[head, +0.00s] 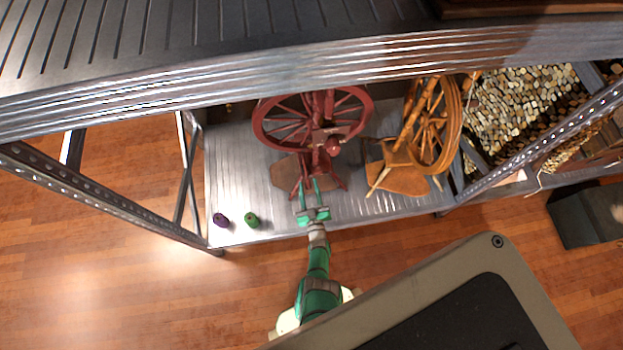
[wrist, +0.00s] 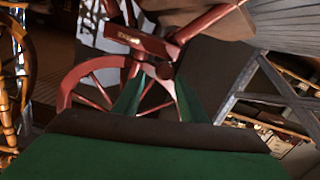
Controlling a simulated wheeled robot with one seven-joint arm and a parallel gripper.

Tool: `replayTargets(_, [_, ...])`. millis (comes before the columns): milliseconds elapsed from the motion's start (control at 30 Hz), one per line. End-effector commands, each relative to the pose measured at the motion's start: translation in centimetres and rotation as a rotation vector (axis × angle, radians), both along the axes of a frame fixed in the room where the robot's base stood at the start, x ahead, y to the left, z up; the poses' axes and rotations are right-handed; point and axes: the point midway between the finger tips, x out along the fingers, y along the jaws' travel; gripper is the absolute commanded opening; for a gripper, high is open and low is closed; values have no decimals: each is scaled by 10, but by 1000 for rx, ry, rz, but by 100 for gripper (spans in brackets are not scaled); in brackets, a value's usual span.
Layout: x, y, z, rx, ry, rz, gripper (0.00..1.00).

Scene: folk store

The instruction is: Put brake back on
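A dark red spinning wheel (head: 313,120) stands on the metal lower shelf. In the wrist view its red wheel rim and spokes (wrist: 88,75) show behind my fingers, with a red block (wrist: 140,42) above. My gripper (head: 309,184) reaches in from the front to the low front part of this wheel. In the wrist view my green fingers (wrist: 157,92) stand apart with red parts seen between and beyond them. I see no clear grip on anything. I cannot pick out the brake for certain; contact between fingers and wheel is unclear.
A light wooden spinning wheel (head: 425,140) stands close on the right. A purple spool (head: 220,220) and a green spool (head: 252,220) sit at the shelf's front left. The upper shelf (head: 250,75) overhangs, and metal posts (head: 90,190) frame the left. Left shelf surface is mostly clear.

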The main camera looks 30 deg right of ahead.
Motion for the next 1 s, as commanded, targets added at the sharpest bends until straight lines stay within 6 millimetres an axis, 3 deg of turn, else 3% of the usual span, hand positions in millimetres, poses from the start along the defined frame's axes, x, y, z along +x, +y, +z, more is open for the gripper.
replayTargets(667, [-84,24,4,1,0,2,38])
replayTargets(1000, [-96,30,5,2,-2,4,38])
